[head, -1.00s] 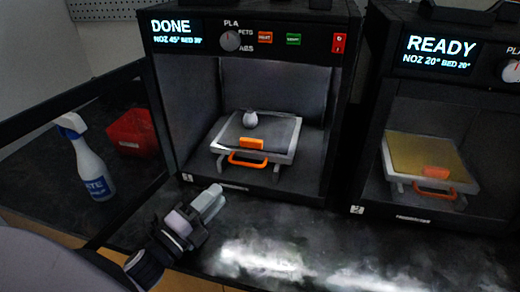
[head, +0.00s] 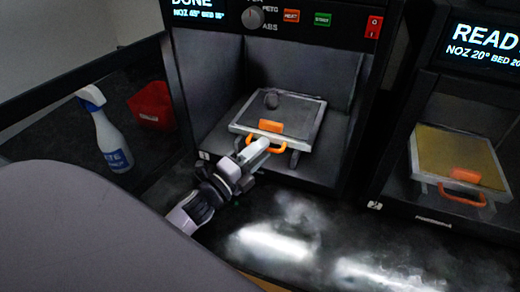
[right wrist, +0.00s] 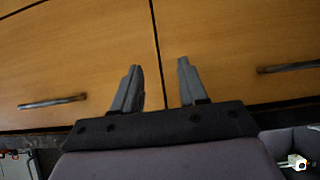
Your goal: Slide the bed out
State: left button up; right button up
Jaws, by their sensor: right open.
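The bed (head: 305,112), a dark plate in a light grey frame, sits inside the left printer (head: 345,70). An orange block (head: 270,126) is at its front, and an orange loop handle (head: 279,148) hangs below. My right gripper (right wrist: 158,80) is open and empty, in front of wooden cabinet fronts.
A second printer with a READY screen (head: 486,45) stands at the right, with a yellowish bed (head: 455,155). A white spray bottle (head: 105,130) and a red bin (head: 152,105) are at the left. The dark counter (head: 320,215) before the printers is clear.

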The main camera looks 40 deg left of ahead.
pick_arm(q)
jog(key=shift+w, duration=0.2)
grip_shut()
dwell(1.4)
